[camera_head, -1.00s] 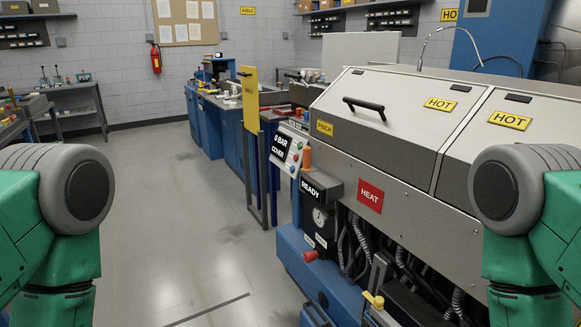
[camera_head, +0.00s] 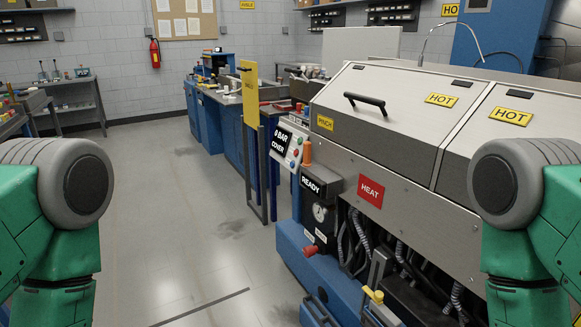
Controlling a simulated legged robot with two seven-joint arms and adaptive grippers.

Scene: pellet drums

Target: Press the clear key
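A small control panel (camera_head: 286,147) is mounted at the near left end of the large grey and blue machine (camera_head: 398,132). Its dark display reads "0 BAR" and "COVER". Small round buttons, one red and others pale or blue, run down its right side. I cannot read any key label, so I cannot tell which is the clear key. A black box reading "READY" (camera_head: 313,186) sits below the panel. Only the upper parts of my two green arms show, at the left and right edges. Neither gripper is in view.
A yellow board on a stand (camera_head: 250,94) is left of the panel. Hoses show in the open lower front. The floor (camera_head: 170,225) at left is clear.

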